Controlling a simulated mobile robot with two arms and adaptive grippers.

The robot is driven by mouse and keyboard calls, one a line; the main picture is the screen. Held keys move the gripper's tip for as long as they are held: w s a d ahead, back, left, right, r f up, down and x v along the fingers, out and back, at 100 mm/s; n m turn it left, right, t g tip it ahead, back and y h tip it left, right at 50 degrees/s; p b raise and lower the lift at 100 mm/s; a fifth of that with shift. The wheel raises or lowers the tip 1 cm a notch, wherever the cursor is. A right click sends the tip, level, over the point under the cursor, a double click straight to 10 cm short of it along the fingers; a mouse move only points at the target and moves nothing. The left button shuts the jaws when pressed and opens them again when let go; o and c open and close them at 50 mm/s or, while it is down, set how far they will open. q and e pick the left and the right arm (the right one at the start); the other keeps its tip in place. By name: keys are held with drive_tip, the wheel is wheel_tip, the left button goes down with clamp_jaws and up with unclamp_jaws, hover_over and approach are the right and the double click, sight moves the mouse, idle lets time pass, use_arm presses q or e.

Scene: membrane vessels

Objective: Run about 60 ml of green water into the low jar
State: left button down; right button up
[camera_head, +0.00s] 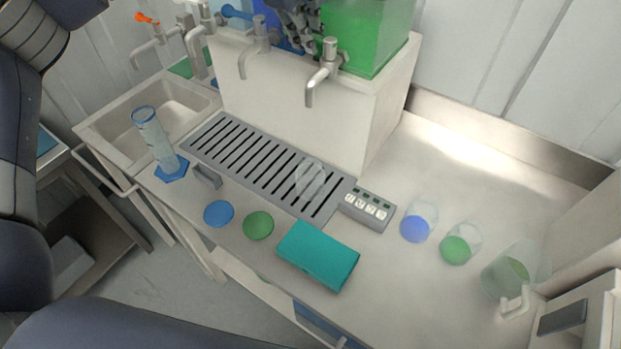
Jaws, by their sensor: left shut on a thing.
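The green water stands in a clear tank (372,40) on top of the cream housing. A metal tap (323,72) with a down-turned spout sits in front of it. My left gripper (303,38) is at the top, beside this tap's top. It is shut on what appears to be the tap's lever, which it mostly hides. A clear low jar (310,183) stands on the slotted drip grille (255,160), below and in front of the spout. I see no clear water stream or level in it. My right gripper is not in view.
Blue-filled (416,224) and green-filled (459,245) glasses and a clear jug (513,270) stand at right. A tall cylinder (152,135) stands by the sink (125,128).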

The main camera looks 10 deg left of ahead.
use_arm(q)
drive_tip(key=shift+w+a, duration=0.1)
drive_tip(key=shift+a, duration=0.05)
drive_tip(key=shift+s+f+n+y+b, duration=0.25)
drive_tip(key=shift+n+b, duration=0.25)
drive_tip(key=shift+b, duration=0.65)
drive_tip(key=n+b, duration=0.1)
drive_tip(key=s+n+y+b, duration=0.1)
drive_tip(key=n+b, duration=0.2)
drive_tip(key=b, duration=0.1)
drive_tip(key=shift+s+a+r+y, duration=0.15)
drive_tip(key=shift+s+r+y, duration=0.15)
drive_tip(key=shift+s+y, duration=0.1)
drive_tip(key=shift+r, duration=0.1)
idle(5.7)
